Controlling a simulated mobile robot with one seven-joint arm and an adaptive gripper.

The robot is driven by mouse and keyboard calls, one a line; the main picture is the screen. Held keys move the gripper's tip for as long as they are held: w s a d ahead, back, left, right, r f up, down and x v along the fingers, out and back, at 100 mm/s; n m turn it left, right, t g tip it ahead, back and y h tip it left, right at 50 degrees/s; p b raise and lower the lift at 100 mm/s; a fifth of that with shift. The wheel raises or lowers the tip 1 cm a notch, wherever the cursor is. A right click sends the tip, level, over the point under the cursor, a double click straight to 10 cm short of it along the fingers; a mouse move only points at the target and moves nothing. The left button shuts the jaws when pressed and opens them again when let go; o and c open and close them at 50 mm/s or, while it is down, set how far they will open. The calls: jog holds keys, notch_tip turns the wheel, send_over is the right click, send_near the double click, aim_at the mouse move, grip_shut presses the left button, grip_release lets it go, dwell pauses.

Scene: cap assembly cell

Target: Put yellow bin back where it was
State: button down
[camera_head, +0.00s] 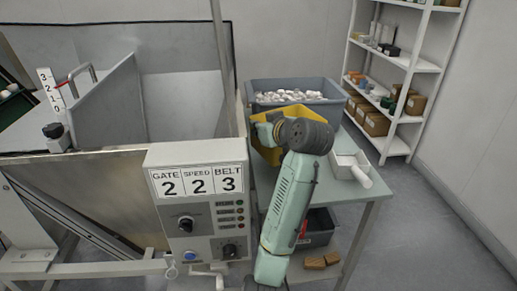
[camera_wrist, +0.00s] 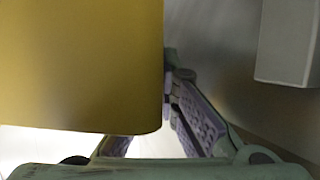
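The yellow bin (camera_head: 291,113) is at the left of the pale green table (camera_head: 356,205), in front of the grey tub; my arm hides part of it. I cannot tell whether it rests on the table. In the wrist view the yellow bin (camera_wrist: 80,65) fills the upper left, very close to the camera. My gripper (camera_wrist: 165,100) appears shut on its wall: the right finger lies against the yellow edge and the other finger is mostly hidden behind the bin. In the head view my gripper (camera_head: 262,131) is at the bin, its fingers hard to make out.
A grey tub (camera_head: 327,105) of pale pieces stands behind the bin. A white scoop-like container (camera_head: 347,165) is at the right of the table. The control panel (camera_head: 200,205) and hopper are close on the left. Shelves (camera_head: 395,57) stand at the back right.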

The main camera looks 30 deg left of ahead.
notch_tip(320, 180, down, 7)
jog(key=shift+f, duration=0.15)
dwell(0.4)
jog(key=shift+f, duration=0.15)
jog(key=c, duration=1.8)
grip_release()
jog(key=shift+r+p, duration=0.2)
jog(key=shift+p, duration=0.1)
jog(key=b+v, duration=0.1)
jog(key=v, duration=1.1)
jog(key=shift+b, duration=0.3)
jog(key=shift+f, duration=0.1)
